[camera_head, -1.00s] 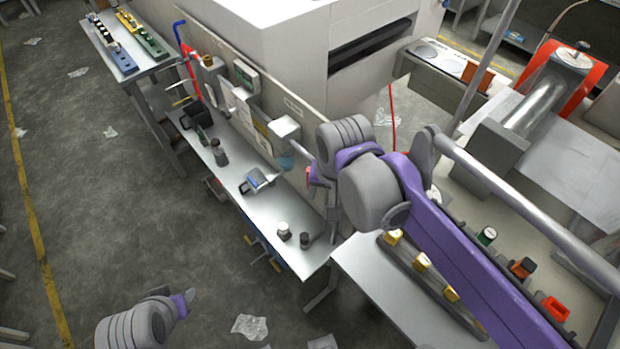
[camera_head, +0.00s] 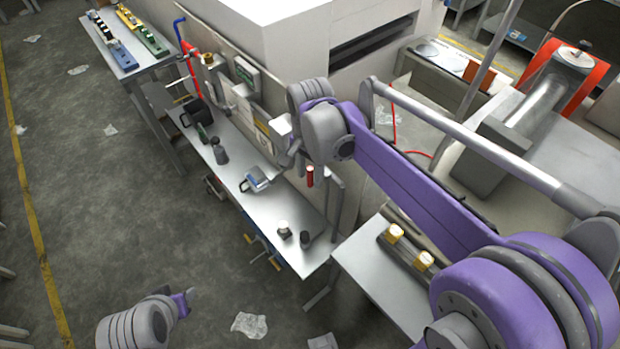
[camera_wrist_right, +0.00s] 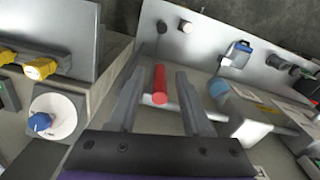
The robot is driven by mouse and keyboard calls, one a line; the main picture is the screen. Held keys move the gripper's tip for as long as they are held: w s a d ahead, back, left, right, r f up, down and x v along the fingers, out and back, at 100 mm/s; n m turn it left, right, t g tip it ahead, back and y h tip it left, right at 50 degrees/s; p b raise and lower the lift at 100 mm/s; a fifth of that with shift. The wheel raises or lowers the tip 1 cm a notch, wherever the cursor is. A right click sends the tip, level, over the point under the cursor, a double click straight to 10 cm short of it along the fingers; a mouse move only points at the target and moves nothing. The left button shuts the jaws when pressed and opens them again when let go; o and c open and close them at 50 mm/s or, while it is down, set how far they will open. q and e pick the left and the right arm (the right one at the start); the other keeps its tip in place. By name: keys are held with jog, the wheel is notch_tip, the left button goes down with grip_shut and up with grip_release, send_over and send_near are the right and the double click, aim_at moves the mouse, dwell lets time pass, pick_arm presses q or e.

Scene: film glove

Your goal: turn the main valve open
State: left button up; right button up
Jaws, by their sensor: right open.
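A red cylinder (camera_head: 310,176), which looks like a valve handle, stands out near the right end of the wall panel above the bench. Its mounting is not clear. In the right wrist view the red cylinder (camera_wrist_right: 160,84) appears between the two fingers of my right gripper (camera_wrist_right: 159,74), which is open. I cannot tell how deep it sits between them or whether they touch it. In the head view my right gripper (camera_head: 292,153) is mostly hidden by its own wrist. My left gripper (camera_head: 187,302) hangs low over the floor at the lower left, its jaws unclear.
The narrow bench (camera_head: 225,172) carries a dark mug (camera_head: 196,113), a blue-and-white item (camera_head: 255,180) and small dark pieces. Grey boxes (camera_head: 247,74) project from the wall panel. The floor at left is mostly clear, with scraps.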

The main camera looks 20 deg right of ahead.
jog(key=shift+f, duration=1.05)
grip_shut()
dwell(0.7)
